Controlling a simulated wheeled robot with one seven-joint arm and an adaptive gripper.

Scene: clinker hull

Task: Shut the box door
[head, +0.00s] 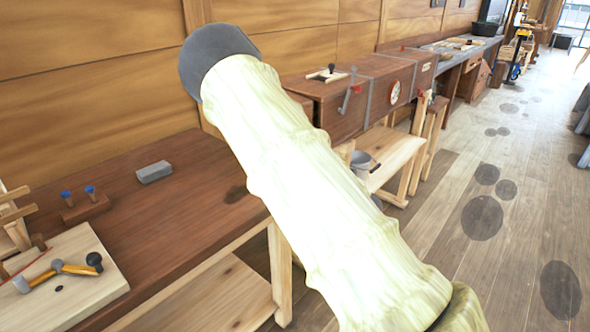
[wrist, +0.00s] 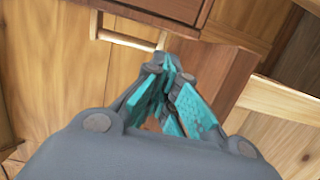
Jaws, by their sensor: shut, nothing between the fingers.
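The box (head: 345,100) is a long brown wooden case with metal bands, a round white gauge and a grey lever. It stands beyond the near bench in the head view, and my arm covers part of its near end. I cannot tell in that view whether its door is open. In the wrist view a dark brown wooden body (wrist: 235,18) is at the top, with a plain brown panel (wrist: 205,85) below it, behind the fingers; I cannot tell if this panel is the door. My gripper (wrist: 172,68) has teal finger pads, closed together and empty. The head view does not show it.
The near brown bench (head: 170,200) holds a grey block (head: 154,172), a small stand with blue-topped pegs (head: 85,205) and a pale board (head: 70,275) with a hammer-like tool.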

